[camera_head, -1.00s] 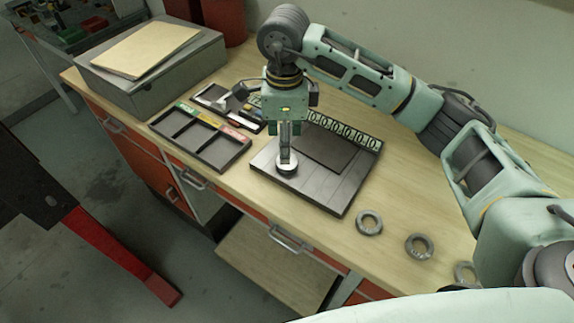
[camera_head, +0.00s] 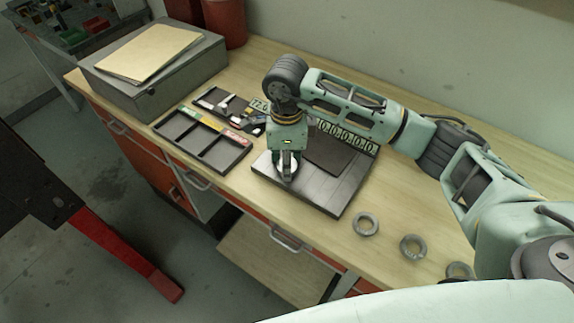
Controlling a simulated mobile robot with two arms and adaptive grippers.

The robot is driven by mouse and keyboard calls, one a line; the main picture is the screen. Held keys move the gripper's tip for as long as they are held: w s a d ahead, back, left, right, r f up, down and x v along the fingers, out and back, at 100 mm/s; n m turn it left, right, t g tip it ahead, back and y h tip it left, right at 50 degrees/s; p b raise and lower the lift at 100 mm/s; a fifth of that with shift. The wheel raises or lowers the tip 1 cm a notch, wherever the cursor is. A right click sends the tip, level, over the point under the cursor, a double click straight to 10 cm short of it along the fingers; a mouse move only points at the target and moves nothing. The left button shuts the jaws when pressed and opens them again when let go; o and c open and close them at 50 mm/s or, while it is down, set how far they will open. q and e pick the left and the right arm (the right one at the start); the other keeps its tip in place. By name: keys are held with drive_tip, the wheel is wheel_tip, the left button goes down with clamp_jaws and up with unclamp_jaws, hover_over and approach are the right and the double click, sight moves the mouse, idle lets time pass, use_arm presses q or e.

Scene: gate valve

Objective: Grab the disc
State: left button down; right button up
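My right gripper (camera_head: 288,163) comes in from the right and points down over the left part of a dark grey plate (camera_head: 327,203) on the workbench. A small light, round piece that looks like a disc (camera_head: 287,173) shows at its fingertips. The fingers overlap this piece, and I cannot tell whether they are closed on it or just around it. Part of the piece is hidden by the fingers. My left gripper is not in view.
Metal rings (camera_head: 366,224) lie in a row on the wood bench right of the plate. A black sorting tray (camera_head: 232,161) is to the left. A number strip (camera_head: 346,138) stands behind the plate. A grey box (camera_head: 150,85) is at back left.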

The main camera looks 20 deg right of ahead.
clamp_jaws()
drive_tip(key=shift+r, duration=0.2)
